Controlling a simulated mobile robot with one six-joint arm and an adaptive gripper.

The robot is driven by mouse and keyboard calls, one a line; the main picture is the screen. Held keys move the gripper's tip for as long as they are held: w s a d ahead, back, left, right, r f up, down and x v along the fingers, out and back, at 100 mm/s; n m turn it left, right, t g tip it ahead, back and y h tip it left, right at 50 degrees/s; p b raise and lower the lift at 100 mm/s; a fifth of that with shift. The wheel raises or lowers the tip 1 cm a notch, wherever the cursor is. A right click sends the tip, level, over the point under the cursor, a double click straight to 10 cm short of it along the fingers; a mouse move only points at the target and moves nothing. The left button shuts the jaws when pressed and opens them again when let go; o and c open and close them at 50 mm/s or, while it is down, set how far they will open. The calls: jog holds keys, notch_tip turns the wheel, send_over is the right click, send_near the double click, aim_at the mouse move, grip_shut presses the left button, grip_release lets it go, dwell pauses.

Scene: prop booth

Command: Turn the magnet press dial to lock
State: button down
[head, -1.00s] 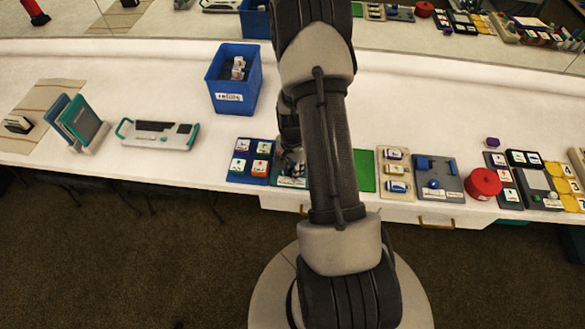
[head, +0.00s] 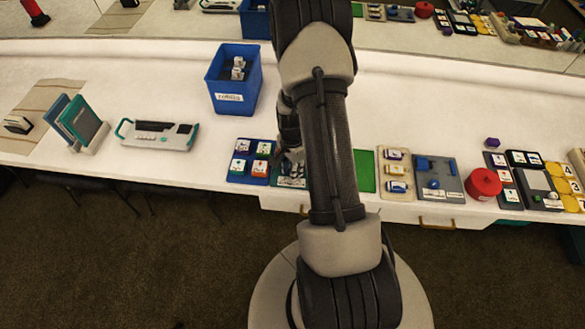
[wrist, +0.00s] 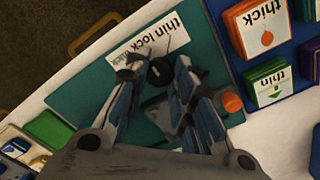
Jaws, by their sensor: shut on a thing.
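The magnet press is a teal board (wrist: 212,52) with a white label (wrist: 155,40) reading "thin lock thick". Its small dark dial (wrist: 160,72) sits just below the label in the wrist view. My gripper (wrist: 158,71) has its two fingertips on either side of the dial and is shut on it. The fingers cover part of the board, and I cannot tell which word the dial points to. In the head view the press (head: 291,180) is mostly hidden behind my arm, beside a blue card tray.
The blue tray with thick and thin cards (wrist: 283,50) lies right beside the press in the wrist view. An orange round piece (wrist: 232,102) is on the board's edge. A blue bin (head: 232,95) stands behind. A green panel (head: 364,170) lies to the right.

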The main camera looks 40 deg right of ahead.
jog(key=c, duration=1.3)
grip_release()
jog(key=shift+w+r, duration=0.1)
jog(key=shift+r, duration=0.25)
notch_tip(320, 180, up, 7)
jog(key=shift+r, duration=0.15)
